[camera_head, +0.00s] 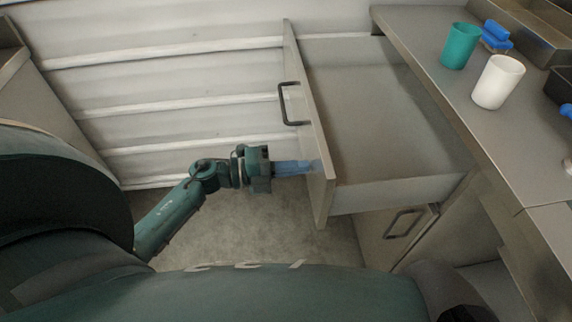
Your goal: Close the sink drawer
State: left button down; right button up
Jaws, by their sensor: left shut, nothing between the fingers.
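The sink drawer (375,120) is pulled out to the left from under the counter and looks empty inside. Its front panel (308,110) stands upright with a dark bar handle (290,104) on its outer face. My left gripper (312,167) is shut and empty, with its bluish fingertips at the outer face of the panel, below the handle in the picture. The fingertips appear to touch the panel, but I cannot be sure. My right gripper is not in view.
The metal counter (430,50) runs along the right, with a teal cup (460,46), a white cup (498,82) and a blue sponge-like item (496,36) on it. A lower cabinet front with a handle (404,223) is below the drawer. Floor (300,235) is clear left of it.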

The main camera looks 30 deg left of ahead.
pick_arm(q)
jog(key=shift+d, duration=0.1)
jog(key=b, duration=0.2)
send_over(410, 172)
jog(key=v, duration=0.4)
jog(key=shift+s+a+f, duration=0.1)
jog(key=shift+a, duration=0.15)
jog(key=b+x, duration=0.1)
jog(key=x, duration=0.2)
jog(key=shift+w+d, duration=0.25)
jog(key=shift+d, duration=0.05)
jog(key=shift+w+d, duration=0.15)
jog(key=shift+d, duration=0.05)
jog(key=shift+d+r+b, duration=0.1)
jog(key=shift+r+b, duration=0.15)
jog(key=shift+b, duration=0.05)
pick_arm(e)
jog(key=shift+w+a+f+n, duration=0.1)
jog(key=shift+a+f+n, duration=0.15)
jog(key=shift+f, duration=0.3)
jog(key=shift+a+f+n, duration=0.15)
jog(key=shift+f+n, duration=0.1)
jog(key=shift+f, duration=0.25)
pick_arm(q)
jog(key=shift+r, duration=0.2)
